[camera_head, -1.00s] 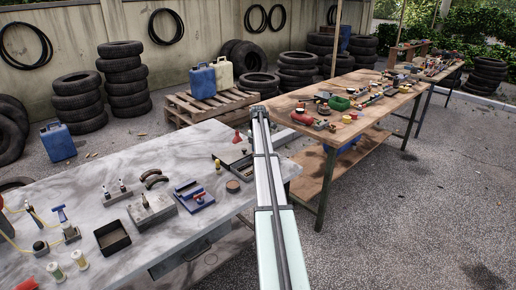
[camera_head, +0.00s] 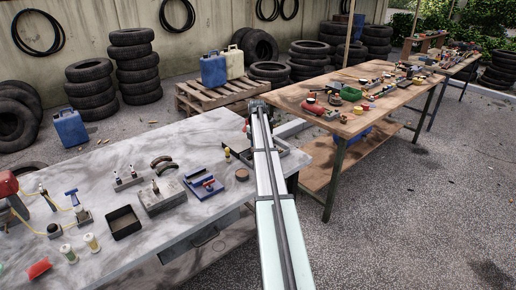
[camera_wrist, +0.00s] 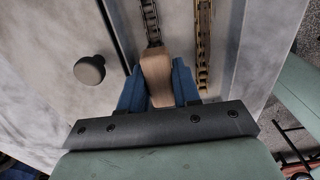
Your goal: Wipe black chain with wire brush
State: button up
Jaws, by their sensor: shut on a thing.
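My gripper (camera_wrist: 160,95) has blue fingers shut on a wooden handle (camera_wrist: 156,72), which looks like that of the wire brush. The brush's bristles are not visible. A dark chain (camera_wrist: 151,18) runs lengthwise just beyond the handle's far end; I cannot tell whether the brush touches it. A rusty, golden-brown chain (camera_wrist: 203,28) lies parallel to the right of it. Both chains seem to lie in a shallow grey tray (camera_head: 297,167), partly hidden behind my arm in the head view. My gripper is hidden there too.
A round brown knob-like thing (camera_wrist: 89,70) stands left of the tray. On the marble-topped table (camera_head: 120,165) are a blue vise-like fixture (camera_head: 203,184), a metal block (camera_head: 160,196) and a black open box (camera_head: 123,222). A wooden table (camera_head: 318,120) with many tools stands behind to the right.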

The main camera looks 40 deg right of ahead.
jog(key=shift+d, duration=3.55)
notch_tip(320, 180, up, 8)
jog(key=shift+a, duration=0.15)
